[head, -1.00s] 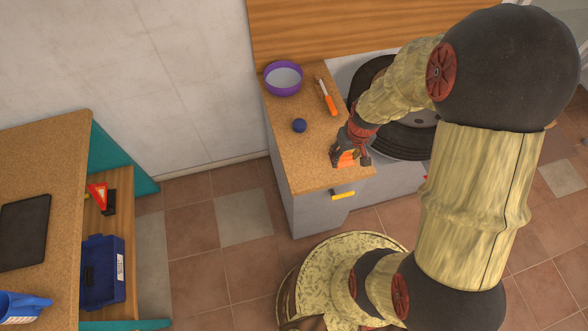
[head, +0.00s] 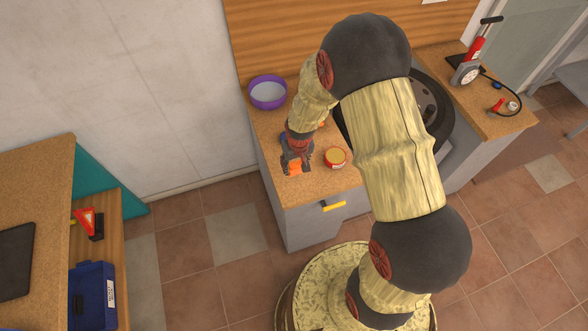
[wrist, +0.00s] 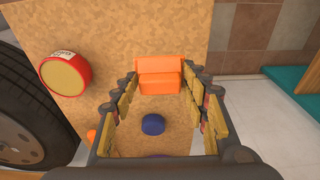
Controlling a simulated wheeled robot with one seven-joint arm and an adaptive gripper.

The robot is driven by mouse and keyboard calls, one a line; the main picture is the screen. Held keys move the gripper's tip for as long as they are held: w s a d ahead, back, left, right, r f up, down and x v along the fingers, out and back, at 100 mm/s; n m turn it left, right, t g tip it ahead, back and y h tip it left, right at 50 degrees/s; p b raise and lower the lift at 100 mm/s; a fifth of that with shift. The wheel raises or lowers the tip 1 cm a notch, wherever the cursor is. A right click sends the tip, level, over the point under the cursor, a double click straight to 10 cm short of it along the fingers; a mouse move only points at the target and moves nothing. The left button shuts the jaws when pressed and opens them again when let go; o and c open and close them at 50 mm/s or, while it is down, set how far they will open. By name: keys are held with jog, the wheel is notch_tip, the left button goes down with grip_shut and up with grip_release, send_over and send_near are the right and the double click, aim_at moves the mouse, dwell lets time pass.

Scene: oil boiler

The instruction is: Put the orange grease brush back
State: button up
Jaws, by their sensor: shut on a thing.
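My gripper (head: 296,166) is over the front left part of the cork-topped counter. It is shut on a blocky orange thing, which I take to be the orange grease brush (wrist: 159,75); it shows between the fingertips in the wrist view. Its bristles cannot be made out. In the head view the brush (head: 295,168) is partly covered by the fingers. I cannot tell whether it touches the counter. An open red tin with yellowish contents (head: 336,158) stands just right of the gripper, and the tin (wrist: 65,74) is at the left in the wrist view.
A purple bowl (head: 267,93) stands at the back left. Another orange-handled tool is mostly hidden behind my arm. A black tyre (head: 433,117) is to the right. A red pump (head: 470,58) stands farther right.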

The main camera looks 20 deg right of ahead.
aim_at(294, 169)
jog(key=shift+w+a+f, duration=0.1)
jog(key=shift+f, duration=0.85)
jog(key=shift+w+a+f, duration=0.1)
jog(key=shift+f, duration=0.8)
jog(key=shift+b, duration=0.3)
jog(key=shift+f, duration=0.2)
jog(key=o, duration=0.9)
jog(key=shift+o, duration=0.5)
jog(key=shift+r, duration=0.15)
